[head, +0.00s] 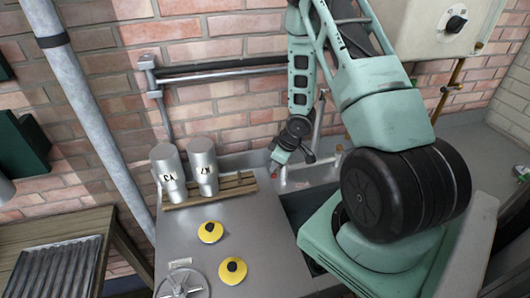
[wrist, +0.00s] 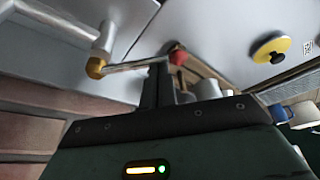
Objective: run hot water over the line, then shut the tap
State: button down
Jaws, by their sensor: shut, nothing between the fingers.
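My gripper (head: 282,160) is shut and empty, reaching down to the tap at the back of the sink. In the wrist view its fingers (wrist: 158,75) point at a thin lever (wrist: 130,67) with a red end (wrist: 177,54). The fingertips are close to the lever; I cannot tell whether they touch it. The tap's grey pipe (wrist: 60,35) and brass fitting (wrist: 95,68) show beside it. In the head view the tap pipe (head: 318,120) stands behind my gripper, and my arm hides part of the sink (head: 300,205). No running water can be made out.
Two steel cylinders (head: 169,172) stand on a wooden rack (head: 210,193) left of the sink. Yellow discs with black knobs (head: 210,232) and a handwheel (head: 180,286) are on the steel counter (head: 185,245). A wall heater with a dial (head: 455,24) hangs upper right.

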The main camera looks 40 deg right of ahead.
jog(key=shift+n+y, duration=0.3)
jog(key=shift+n, duration=0.6)
jog(key=shift+s+d+p, duration=0.4)
jog(key=shift+s+d, duration=0.05)
jog(key=shift+s, duration=0.25)
jog(key=shift+s+d+p, duration=0.45)
jog(key=shift+s, duration=0.3)
jog(key=shift+s+d+p, duration=0.4)
jog(key=shift+s+d, duration=0.05)
jog(key=shift+s, duration=0.25)
jog(key=shift+s+d, duration=0.1)
jog(key=shift+d, duration=0.05)
jog(key=a, duration=0.1)
jog(key=w+a+r, duration=0.2)
jog(key=shift+a+p, duration=0.15)
jog(key=shift+p, duration=0.2)
jog(key=w+d+p+v, duration=0.1)
jog(key=p+v, duration=0.1)
jog(key=v, duration=0.6)
jog(key=shift+d+r, duration=0.2)
jog(key=shift+r, duration=0.2)
